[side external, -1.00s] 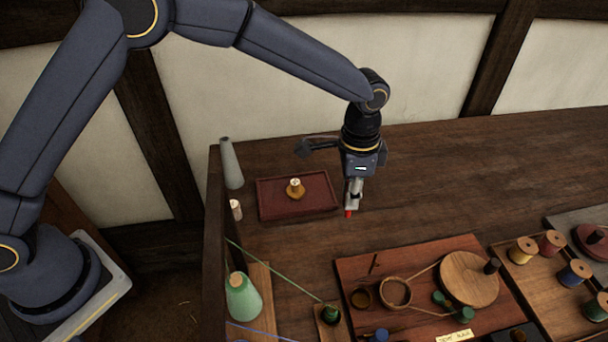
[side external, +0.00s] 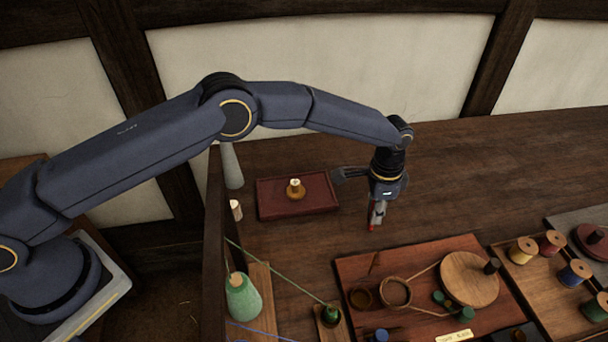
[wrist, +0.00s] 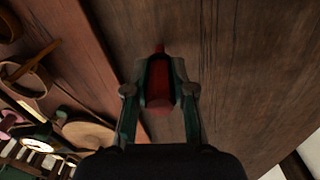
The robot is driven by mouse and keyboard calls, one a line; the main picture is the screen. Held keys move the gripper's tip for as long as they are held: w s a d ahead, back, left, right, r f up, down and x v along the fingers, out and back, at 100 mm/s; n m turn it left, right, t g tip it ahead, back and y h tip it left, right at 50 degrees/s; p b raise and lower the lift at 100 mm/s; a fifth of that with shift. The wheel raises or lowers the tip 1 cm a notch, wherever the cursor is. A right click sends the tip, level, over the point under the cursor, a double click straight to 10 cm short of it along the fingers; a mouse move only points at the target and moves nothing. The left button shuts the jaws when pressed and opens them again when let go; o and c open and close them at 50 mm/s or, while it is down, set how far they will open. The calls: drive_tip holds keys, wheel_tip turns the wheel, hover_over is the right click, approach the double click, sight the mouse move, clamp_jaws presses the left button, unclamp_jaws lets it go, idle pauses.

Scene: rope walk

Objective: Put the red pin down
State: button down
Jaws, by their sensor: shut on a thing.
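The red pin (wrist: 159,85) is between the two fingers of my gripper (wrist: 160,90) in the wrist view. My gripper is shut on it. In the side external view my gripper (side external: 376,222) points down over the bare table, just behind the reddish-brown board. A little of the red pin (side external: 372,226) shows at the fingertips there. The fingers hide most of the pin in that view. I cannot tell whether its lower end touches the table.
A dark red tray (side external: 265,210) with a small wooden knob (side external: 295,189) stands left of my gripper. The reddish-brown board (side external: 360,262) with rings and a round disc lies in front. A tray of spools (side external: 522,250) is at right. The back right table is clear.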

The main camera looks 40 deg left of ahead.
drive_tip(key=shift+f, duration=0.15)
drive_tip(key=c, duration=1)
unclamp_jaws()
